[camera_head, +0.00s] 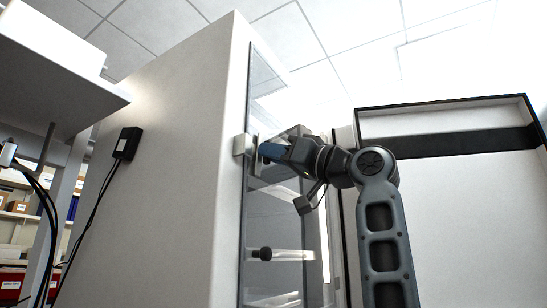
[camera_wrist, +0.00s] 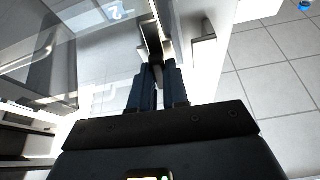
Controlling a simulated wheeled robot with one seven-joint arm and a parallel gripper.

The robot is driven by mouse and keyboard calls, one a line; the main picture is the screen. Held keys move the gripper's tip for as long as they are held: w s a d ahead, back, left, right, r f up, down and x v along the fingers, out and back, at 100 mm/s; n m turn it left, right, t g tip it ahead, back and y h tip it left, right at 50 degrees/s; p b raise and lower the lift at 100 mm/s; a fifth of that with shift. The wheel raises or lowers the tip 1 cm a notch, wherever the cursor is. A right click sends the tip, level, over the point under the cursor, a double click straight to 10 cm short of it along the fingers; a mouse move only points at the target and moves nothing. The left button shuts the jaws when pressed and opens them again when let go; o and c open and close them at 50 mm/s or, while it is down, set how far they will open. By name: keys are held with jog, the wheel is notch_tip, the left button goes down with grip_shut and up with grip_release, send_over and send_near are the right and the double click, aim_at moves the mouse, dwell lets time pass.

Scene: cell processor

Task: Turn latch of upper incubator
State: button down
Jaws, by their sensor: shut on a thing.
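The upper incubator (camera_head: 180,180) is a tall white cabinet with a clear glass door (camera_head: 285,222) on its right face. A pale latch block (camera_head: 240,145) sits at the door's near edge. My gripper (camera_head: 264,151) reaches it from the right. In the wrist view, my gripper (camera_wrist: 157,72) has its two blue fingers close together on the dark latch handle (camera_wrist: 152,40), which stands on the door's edge. The fingers hide part of the handle. The glass (camera_wrist: 90,50) shows a "2" mark.
A black box with a cable (camera_head: 127,143) hangs on the cabinet's left side. A large white, dark-framed unit (camera_head: 455,200) stands at right. Tiled floor (camera_wrist: 275,75) is open at right in the wrist view.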

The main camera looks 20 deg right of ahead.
jog(key=shift+w+n+g+y, duration=0.1)
jog(key=shift+n+g+y, duration=0.2)
jog(key=shift+n, duration=0.6)
jog(key=c, duration=1.1)
grip_release()
jog(key=shift+a, duration=0.1)
jog(key=shift+f, duration=0.1)
jog(key=b+v, duration=0.2)
jog(key=v, duration=0.5)
jog(key=shift+s+d+f, duration=0.1)
jog(key=shift+s+d, duration=0.2)
